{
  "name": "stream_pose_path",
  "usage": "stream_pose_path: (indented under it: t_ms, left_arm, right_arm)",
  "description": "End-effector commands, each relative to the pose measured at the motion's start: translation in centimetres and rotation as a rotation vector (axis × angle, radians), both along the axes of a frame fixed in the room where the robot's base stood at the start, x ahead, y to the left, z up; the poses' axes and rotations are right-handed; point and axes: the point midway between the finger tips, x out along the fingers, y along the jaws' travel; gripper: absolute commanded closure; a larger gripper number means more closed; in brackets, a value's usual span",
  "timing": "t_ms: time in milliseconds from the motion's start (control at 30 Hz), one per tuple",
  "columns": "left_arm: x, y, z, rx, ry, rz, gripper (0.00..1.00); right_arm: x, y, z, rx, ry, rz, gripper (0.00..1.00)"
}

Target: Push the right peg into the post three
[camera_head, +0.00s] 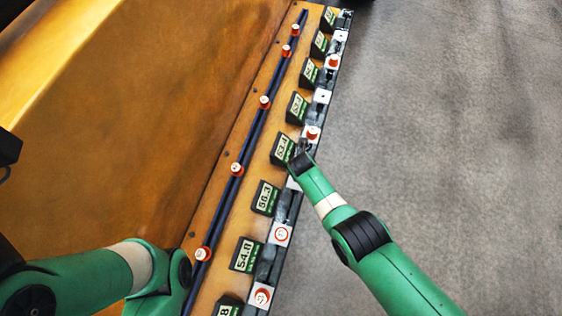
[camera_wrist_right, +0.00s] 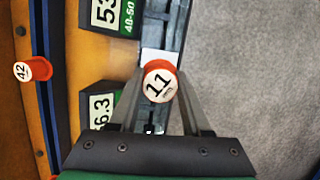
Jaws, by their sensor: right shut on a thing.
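My right gripper (camera_head: 300,160) is over the strip of posts beside the displays. In the right wrist view my right gripper (camera_wrist_right: 160,90) is shut on an orange peg (camera_wrist_right: 157,82) with a white top marked 11. The peg is over or at a white post (camera_wrist_right: 160,55), between the displays starting 53 and ending 6.3. I cannot tell whether it is seated. In the head view the gripper hides this peg, and a white post face (camera_head: 293,183) shows just below it. My left arm shows at lower left; its gripper is out of view.
Other orange pegs stand on posts, one (camera_head: 312,133) just above the gripper and one (camera_head: 281,235) below. More pegs, such as one (camera_head: 236,169), stand along a dark rail (camera_head: 222,205). Displays (camera_head: 265,197) line the posts. Grey floor (camera_head: 450,130) is clear at right.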

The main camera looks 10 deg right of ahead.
Motion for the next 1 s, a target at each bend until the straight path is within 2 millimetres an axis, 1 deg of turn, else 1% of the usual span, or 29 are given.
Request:
stream_pose_path:
  t_ms: [67, 300, 433, 667, 900, 1000]
  left_arm:
    - [0.0, 0.0, 0.0, 0.0, 0.0, 0.0, 0.5]
    - [0.0, 0.0, 0.0, 0.0, 0.0, 0.0, 0.5]
    - [0.0, 0.0, 0.3, 0.0, 0.0, 0.0, 0.5]
    - [0.0, 0.0, -1.9, 0.0, 0.0, 0.0, 0.5]
    - [0.0, 0.0, -4.7, 0.0, 0.001, 0.0, 0.5]
    - [0.0, 0.0, -5.4, 0.0, 0.001, 0.0, 0.5]
  right_arm:
    - [0.0, -0.3, 0.0, 0.0, 0.0, -0.007, 1.0]
    - [0.1, -0.3, 0.0, -0.001, 0.0, -0.005, 1.0]
    - [0.1, -0.3, 0.4, -0.006, 0.003, 0.019, 1.0]
    - [0.1, -0.3, -1.9, -0.006, 0.003, 0.017, 1.0]
    - [0.1, -0.3, -4.6, -0.006, 0.003, 0.017, 1.0]
    - [0.1, -0.3, -5.3, -0.006, 0.003, 0.017, 1.0]
